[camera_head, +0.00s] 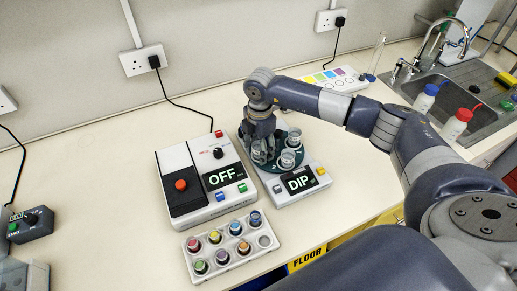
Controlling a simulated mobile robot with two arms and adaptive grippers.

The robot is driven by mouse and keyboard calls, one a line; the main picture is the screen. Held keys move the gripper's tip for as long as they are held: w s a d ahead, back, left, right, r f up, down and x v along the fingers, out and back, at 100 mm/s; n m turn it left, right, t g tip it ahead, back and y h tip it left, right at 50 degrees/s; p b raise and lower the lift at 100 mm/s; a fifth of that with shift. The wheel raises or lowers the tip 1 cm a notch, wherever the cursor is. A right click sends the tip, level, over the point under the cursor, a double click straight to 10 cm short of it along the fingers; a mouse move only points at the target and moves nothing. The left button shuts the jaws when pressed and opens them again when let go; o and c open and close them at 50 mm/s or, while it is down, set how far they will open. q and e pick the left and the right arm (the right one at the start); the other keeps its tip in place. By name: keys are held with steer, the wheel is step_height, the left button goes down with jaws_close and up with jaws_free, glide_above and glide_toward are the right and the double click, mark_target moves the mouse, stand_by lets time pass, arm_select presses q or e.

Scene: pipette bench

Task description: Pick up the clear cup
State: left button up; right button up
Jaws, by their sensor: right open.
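Small clear cups stand on a round dark green carousel on a white device with a display reading DIP (300,181). One clear cup (287,159) is at the front and another clear cup (294,137) is behind it. My right gripper (262,160) points down at the left side of the carousel, with its fingers open. A cup there is partly hidden by the fingers; I cannot tell whether they touch it. My left gripper is out of view.
A white box reading OFF (222,175) with a red button stands just left of the gripper. A tray (231,246) of coloured-capped vials is in front. A sink (480,110) and two bottles are at the right.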

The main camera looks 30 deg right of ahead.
steer(key=c, duration=1.1)
steer(key=shift+c, duration=0.2)
steer(key=shift+r, duration=0.1)
step_height(320, 180, up, 10)
steer(key=b, duration=0.3)
